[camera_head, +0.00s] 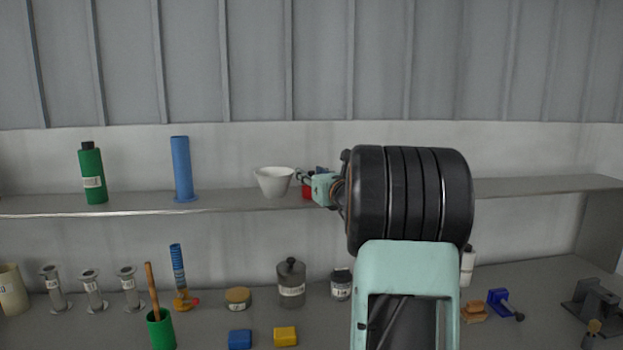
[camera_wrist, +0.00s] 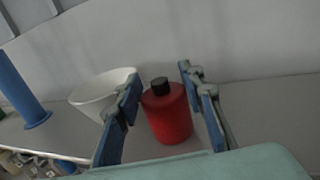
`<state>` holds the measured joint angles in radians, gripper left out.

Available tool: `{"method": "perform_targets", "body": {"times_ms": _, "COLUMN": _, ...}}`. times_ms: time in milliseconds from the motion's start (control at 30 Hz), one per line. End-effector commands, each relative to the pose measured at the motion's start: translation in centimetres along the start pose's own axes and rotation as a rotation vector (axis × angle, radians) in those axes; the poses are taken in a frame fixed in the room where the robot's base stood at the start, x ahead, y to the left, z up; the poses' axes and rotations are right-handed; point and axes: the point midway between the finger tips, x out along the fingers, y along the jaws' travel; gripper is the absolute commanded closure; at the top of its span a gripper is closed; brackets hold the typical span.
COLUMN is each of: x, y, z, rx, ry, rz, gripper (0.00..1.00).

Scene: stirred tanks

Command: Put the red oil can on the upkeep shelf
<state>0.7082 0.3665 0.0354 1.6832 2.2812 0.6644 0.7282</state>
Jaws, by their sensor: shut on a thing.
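The red oil can (camera_wrist: 169,115) has a black cap and stands between the two fingers of my gripper (camera_wrist: 163,108) in the wrist view. My gripper is shut on it. In the head view a small red part of the can (camera_head: 308,190) shows at the level of the upper shelf (camera_head: 230,203), just right of a white bowl. My gripper (camera_head: 312,182) is there too, and my arm hides much of it. The can looks upright. I cannot tell whether its base touches the shelf.
On the upper shelf, the white bowl (camera_head: 274,181) is close to my gripper's left. A blue cylinder (camera_head: 182,168) and a green bottle (camera_head: 92,174) stand farther left. Several jars, flanged pipes and blocks stand below. The shelf's right part (camera_head: 540,185) looks clear.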

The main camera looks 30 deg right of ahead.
Motion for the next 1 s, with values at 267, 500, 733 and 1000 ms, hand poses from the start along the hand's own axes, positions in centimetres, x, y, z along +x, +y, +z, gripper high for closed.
{"method": "perform_targets", "body": {"times_ms": 267, "x": 0.0, "y": 0.0, "z": -0.2, "rx": -0.001, "ry": -0.002, "rz": 0.000, "gripper": 0.90}}
{"method": "perform_targets", "body": {"times_ms": 500, "x": 0.0, "y": 0.0, "z": -0.1, "rx": -0.001, "ry": 0.000, "rz": 0.000, "gripper": 0.56}}
{"method": "perform_targets", "body": {"times_ms": 733, "x": 0.0, "y": 0.0, "z": 0.2, "rx": 0.000, "ry": 0.000, "rz": 0.000, "gripper": 0.56}}
{"method": "perform_targets", "body": {"times_ms": 1000, "x": -4.0, "y": -0.1, "z": 0.1, "rx": -0.003, "ry": -0.001, "rz": -0.003, "gripper": 0.56}}
